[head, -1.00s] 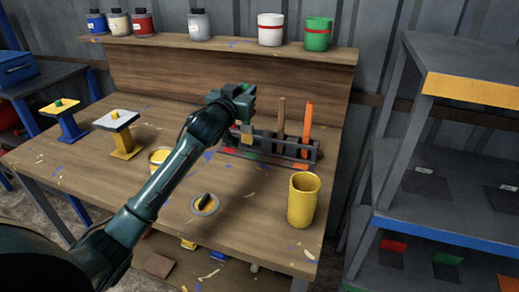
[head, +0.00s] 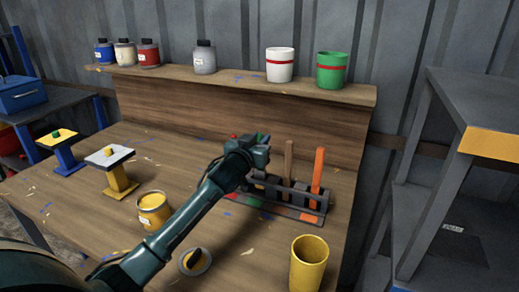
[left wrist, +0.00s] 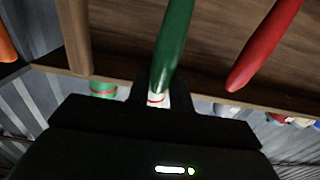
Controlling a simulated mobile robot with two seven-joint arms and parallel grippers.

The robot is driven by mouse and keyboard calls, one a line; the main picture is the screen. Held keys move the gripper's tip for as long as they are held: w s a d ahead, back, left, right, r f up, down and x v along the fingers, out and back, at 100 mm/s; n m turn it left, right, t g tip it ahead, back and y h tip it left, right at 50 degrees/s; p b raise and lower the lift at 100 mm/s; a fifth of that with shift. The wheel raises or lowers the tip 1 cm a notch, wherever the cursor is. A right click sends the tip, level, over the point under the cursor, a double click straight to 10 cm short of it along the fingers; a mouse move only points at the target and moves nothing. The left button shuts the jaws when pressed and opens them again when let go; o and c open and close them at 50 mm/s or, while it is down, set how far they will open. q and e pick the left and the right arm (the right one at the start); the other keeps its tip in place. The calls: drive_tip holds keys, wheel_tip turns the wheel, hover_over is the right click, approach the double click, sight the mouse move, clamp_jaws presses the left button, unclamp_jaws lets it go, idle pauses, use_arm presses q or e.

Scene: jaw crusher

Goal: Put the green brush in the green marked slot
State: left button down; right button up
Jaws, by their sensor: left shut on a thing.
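My left gripper (head: 258,155) is shut on the green brush, at the left part of the brush rack (head: 300,213). The brush's green handle top (head: 263,139) shows just above the gripper. In the left wrist view the green handle (left wrist: 175,45) stands between the fingers. Its lower end is hidden behind my gripper in the head view, so I cannot tell how deep it sits in the rack. A green mark (head: 252,200) shows on the rack's front strip, below my gripper. My right gripper is not in view.
A wooden-handled brush (head: 288,160) and an orange-handled one (head: 318,170) stand in the rack to the right. A red handle (left wrist: 262,45) is close by in the left wrist view. A yellow cup (head: 308,265) and a yellow paint can (head: 154,210) stand on the bench.

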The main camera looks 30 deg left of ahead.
use_arm(q)
wheel_tip(320, 180, down, 2)
drive_tip(key=shift+f, duration=0.1)
drive_tip(key=c, duration=1.3)
unclamp_jaws()
drive_tip(key=shift+f, duration=0.1)
drive_tip(key=shift+o, duration=0.2)
